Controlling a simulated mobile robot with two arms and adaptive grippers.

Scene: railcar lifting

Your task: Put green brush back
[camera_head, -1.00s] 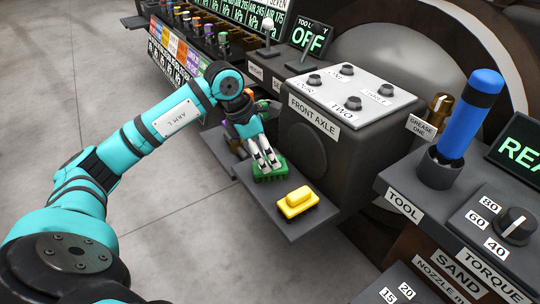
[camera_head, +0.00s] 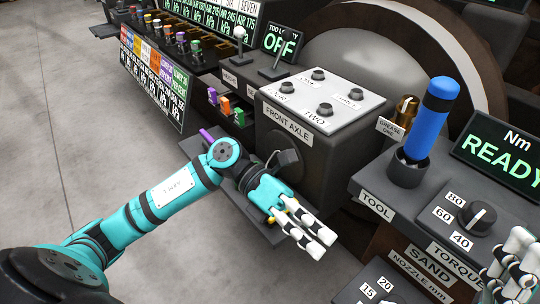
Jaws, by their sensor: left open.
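My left gripper (camera_head: 305,238) is open, its white fingers pointing down and right over the front end of the dark shelf (camera_head: 238,206). A small bit of the yellow brush (camera_head: 271,220) shows beside the fingers; the rest is hidden behind the gripper. I cannot make out the green brush now; the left wrist and hand cover the part of the shelf where a green brush lay earlier. My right gripper (camera_head: 512,268) shows only in part at the lower right edge, and its opening is unclear.
The front axle box (camera_head: 287,125) with several knobs stands behind the shelf. To the right are a blue tool (camera_head: 435,118) in its holder, a torque knob (camera_head: 477,217) and a READY display (camera_head: 510,155). Coloured items (camera_head: 224,105) sit in a rack further back.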

